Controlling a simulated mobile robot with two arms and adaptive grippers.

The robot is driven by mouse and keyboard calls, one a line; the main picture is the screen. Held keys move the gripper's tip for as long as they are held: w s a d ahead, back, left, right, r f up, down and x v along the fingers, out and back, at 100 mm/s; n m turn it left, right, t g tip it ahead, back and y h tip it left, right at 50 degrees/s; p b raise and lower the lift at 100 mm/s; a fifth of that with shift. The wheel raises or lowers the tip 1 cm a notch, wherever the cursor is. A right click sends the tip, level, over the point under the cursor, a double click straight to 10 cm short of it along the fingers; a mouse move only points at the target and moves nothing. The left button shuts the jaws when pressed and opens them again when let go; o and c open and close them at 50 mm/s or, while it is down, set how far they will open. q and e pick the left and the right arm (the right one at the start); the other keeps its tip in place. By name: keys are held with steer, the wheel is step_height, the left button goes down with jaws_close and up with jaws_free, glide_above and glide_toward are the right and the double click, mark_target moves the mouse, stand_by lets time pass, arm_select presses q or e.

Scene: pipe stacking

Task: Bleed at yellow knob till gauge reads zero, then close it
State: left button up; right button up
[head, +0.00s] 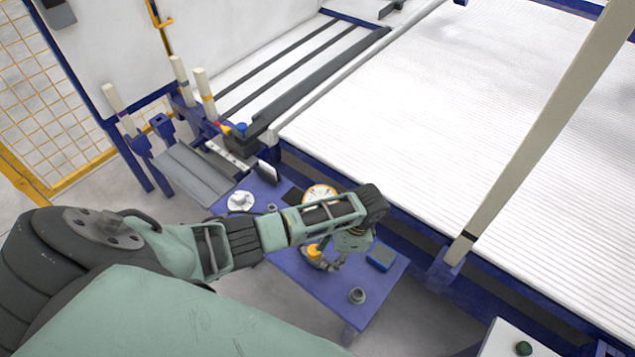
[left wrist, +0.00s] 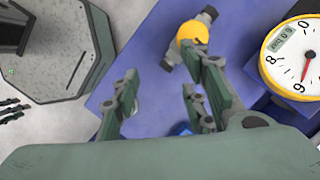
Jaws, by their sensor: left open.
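The yellow knob (head: 314,249) sits on a dark fitting on the blue table, just below my left arm in the head view. In the left wrist view the yellow knob (left wrist: 193,32) is ahead of the fingertips, nearer the right finger. The round gauge (head: 319,192) is partly hidden by my arm. My left gripper (left wrist: 165,92) is open and empty, apart from the knob.
The blue table (head: 320,290) also bears a white flanged part (head: 240,201), a blue box (head: 381,257) and a small grey-green ring (head: 357,295). A large white ribbed bed (head: 450,110) lies beyond.

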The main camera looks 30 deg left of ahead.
mark_target(317, 252)
arm_select(q)
steer(key=w+a+r+y, duration=0.1)
steer(key=w+a+r, duration=0.1)
steer(key=a, duration=0.2)
steer(key=shift+g, duration=0.3)
steer(key=b+x, duration=0.1)
steer(key=x, duration=0.5)
steer(key=shift+s+f, duration=0.1)
steer(key=shift+f, duration=0.35)
arm_select(e)
steer(key=shift+w+d+f, duration=0.1)
steer(key=shift+w+f, duration=0.05)
steer(key=shift+f, duration=0.25)
arm_select(q)
steer(key=shift+s+d, duration=0.1)
steer(key=c, duration=1)
